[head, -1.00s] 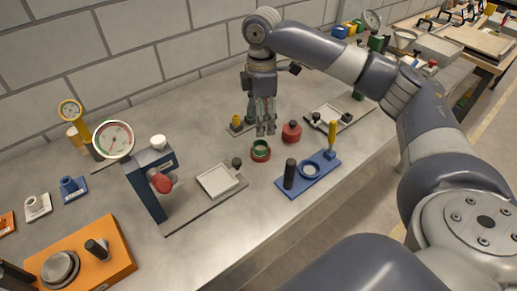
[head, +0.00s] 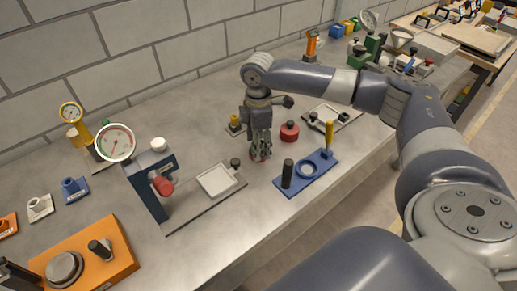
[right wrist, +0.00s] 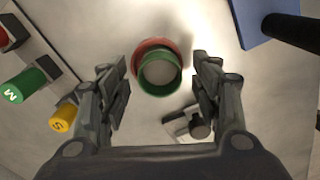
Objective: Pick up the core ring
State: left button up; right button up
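The core ring, a short green and red ring with an open middle, stands on the grey bench. In the right wrist view the ring (right wrist: 160,91) lies between my right gripper's two fingers (right wrist: 161,82), slightly beyond their tips. Gaps show on both sides, so the fingers are open and not touching it in that view. In the head view my right gripper (head: 260,150) points down at the ring's place and hides most of it. My left gripper is in neither view.
A red round knobbed part (head: 289,131) stands just right of the gripper. A blue plate (head: 322,168) with a ring and posts lies to the front right. A gauge press (head: 148,180) with a grey base stands left. Bare bench lies in front.

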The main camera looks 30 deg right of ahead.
jog(key=c, duration=0.9)
jog(key=shift+o, duration=0.2)
jog(key=shift+r, duration=0.15)
